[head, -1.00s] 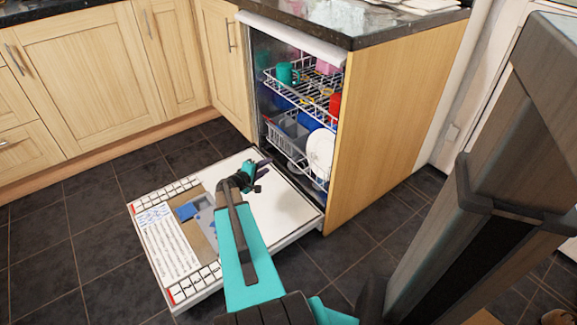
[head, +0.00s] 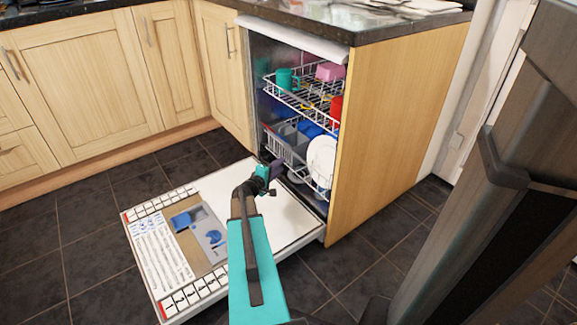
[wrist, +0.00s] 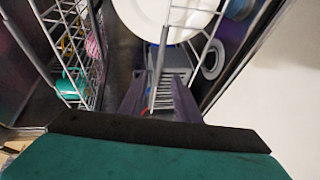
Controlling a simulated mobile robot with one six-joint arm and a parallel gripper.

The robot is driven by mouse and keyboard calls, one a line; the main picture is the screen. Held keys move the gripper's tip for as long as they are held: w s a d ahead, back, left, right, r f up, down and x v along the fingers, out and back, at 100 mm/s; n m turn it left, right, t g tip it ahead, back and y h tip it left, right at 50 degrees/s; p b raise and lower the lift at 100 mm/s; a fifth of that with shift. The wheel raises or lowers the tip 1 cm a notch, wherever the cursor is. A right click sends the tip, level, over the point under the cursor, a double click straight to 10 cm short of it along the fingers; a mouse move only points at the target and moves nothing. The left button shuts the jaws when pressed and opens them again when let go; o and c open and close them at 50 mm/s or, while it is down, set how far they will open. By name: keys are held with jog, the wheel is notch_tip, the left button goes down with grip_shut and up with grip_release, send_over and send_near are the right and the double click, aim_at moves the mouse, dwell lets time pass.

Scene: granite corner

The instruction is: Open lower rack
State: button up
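The dishwasher's lower rack (head: 279,151) is a white wire basket, and it sits inside the cavity above the folded-down door. It holds a white plate (head: 321,158) and a grey container. My gripper (head: 276,168) is at the front of this rack, low, above the door's inner edge. In the wrist view, the two purple fingers of my gripper (wrist: 160,98) are spread apart. A rack wire (wrist: 159,62) shows in the gap between them; whether they touch it cannot be told. The plate (wrist: 172,14) also shows beyond the fingers.
The open door (head: 255,195) lies flat over the dark tiled floor. The upper rack (head: 303,103) holds a teal mug (head: 284,78) and pink and red items. Wooden cabinets (head: 90,80) stand left; a wooden side panel (head: 395,125) bounds the right.

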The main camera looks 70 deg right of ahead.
aim_at(294, 153)
jog(key=b+x, duration=0.3)
jog(key=x, duration=1)
jog(key=shift+d+f+b, duration=0.2)
jog(key=shift+d+b, duration=0.2)
grip_shut()
